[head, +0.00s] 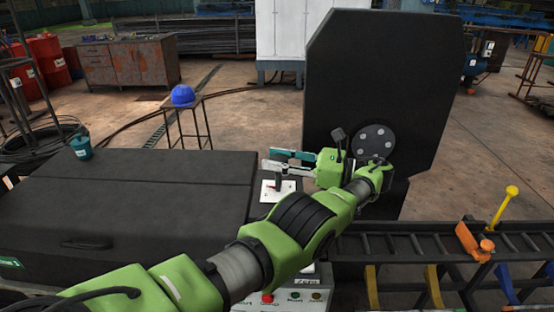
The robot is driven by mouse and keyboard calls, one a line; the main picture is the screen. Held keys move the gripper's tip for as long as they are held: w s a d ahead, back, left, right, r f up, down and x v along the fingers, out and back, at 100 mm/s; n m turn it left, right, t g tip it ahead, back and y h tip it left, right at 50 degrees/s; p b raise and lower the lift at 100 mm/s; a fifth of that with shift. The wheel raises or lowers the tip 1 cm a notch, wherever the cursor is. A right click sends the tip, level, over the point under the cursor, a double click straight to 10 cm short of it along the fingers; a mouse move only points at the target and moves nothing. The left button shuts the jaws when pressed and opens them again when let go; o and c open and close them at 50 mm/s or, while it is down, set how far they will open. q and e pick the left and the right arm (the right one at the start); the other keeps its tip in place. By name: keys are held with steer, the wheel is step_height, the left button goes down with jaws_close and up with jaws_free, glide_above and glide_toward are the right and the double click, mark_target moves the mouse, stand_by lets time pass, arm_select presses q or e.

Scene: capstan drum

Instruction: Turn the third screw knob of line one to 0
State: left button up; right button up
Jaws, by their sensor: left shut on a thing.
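My left arm (300,218) reaches in from the lower left across the machine. Its green gripper (268,158) points left, with one teal finger and one grey finger, above a small white control plate (281,187). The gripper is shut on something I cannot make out. A small dark control (266,182) stands on the plate, just below the fingers; I cannot tell whether it is a screw knob. The arm hides part of the machine. No row of screw knobs can be clearly picked out. My right gripper is not in view.
A black machine cover (130,190) fills the left, with a teal cup (81,146) on it. A tall black plate (385,75) with a round hub stands behind the gripper. A button panel (290,302) lies below my arm. A rail with a yellow-knobbed lever (507,205) runs right.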

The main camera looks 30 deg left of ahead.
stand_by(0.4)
arm_select(q)
steer(key=o, duration=1.1)
steer(key=shift+w+d, duration=0.1)
steer(key=shift+w+d+r, duration=0.1)
steer(key=shift+w+r, duration=0.05)
steer(key=shift+r, duration=0.35)
steer(key=shift+s+r, duration=0.2)
steer(key=shift+r, duration=0.5)
step_height(320, 180, up, 8)
steer(key=shift+f, duration=0.25)
